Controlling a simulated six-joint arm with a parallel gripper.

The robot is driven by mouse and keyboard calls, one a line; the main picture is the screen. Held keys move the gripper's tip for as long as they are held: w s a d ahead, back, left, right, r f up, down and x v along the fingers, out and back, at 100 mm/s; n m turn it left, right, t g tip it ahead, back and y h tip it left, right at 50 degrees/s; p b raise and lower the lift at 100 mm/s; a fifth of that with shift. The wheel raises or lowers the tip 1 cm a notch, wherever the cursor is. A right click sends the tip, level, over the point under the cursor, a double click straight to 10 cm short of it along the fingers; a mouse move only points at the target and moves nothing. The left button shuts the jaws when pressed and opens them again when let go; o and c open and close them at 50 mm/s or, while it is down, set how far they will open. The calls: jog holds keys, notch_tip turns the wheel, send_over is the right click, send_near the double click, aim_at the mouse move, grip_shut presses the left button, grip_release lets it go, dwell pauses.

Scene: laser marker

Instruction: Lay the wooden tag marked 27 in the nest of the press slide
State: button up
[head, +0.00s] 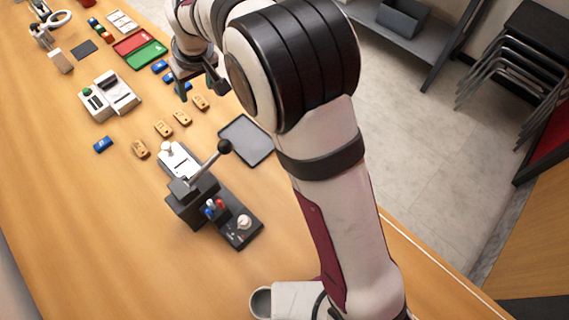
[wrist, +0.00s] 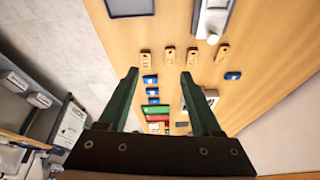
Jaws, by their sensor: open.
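Several wooden tags lie in a loose row on the table; in the head view one (head: 141,149) is nearest the press and another (head: 200,102) is nearest my gripper (head: 197,87). The row also shows in the wrist view (wrist: 169,56); the numbers are too small to read, so I cannot tell which is 27. The press (head: 192,205) is dark, with a black-knobbed lever, and its pale slide (head: 179,160) sticks out toward the tags. No tag shows on the slide. My gripper (wrist: 159,74) is open and empty, above the table beyond the row.
A dark grey tray (head: 247,142) lies right of the press. A white device (head: 109,96) stands left of the tags. Blue tags lie near a green tray (head: 145,55) and a red tray (head: 128,43); one blue tag (head: 103,144) lies apart.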

jog(key=s+d+r+m+g, duration=0.1)
jog(key=s+d+r+m, duration=0.2)
jog(key=s+d, duration=0.6)
jog(key=s+d+r+m+g+h, duration=0.1)
jog(key=s+d+r+m, duration=0.2)
jog(key=s+d, duration=0.7)
jog(key=d+m, duration=0.2)
jog(key=shift+s+d+r+m, duration=0.2)
jog(key=shift+d+r+m, duration=0.05)
jog(key=shift+m, duration=0.05)
jog(key=shift+o, duration=0.5)
jog(key=s+d+f+m, duration=0.1)
jog(key=s+m, duration=0.1)
jog(key=s, duration=0.4)
jog(key=s+d+f+m+g, duration=0.1)
jog(key=s+d+m, duration=0.1)
jog(key=s, duration=0.4)
jog(key=shift+d+f, duration=0.2)
jog(key=shift+f, duration=0.05)
jog(key=shift+w, duration=0.1)
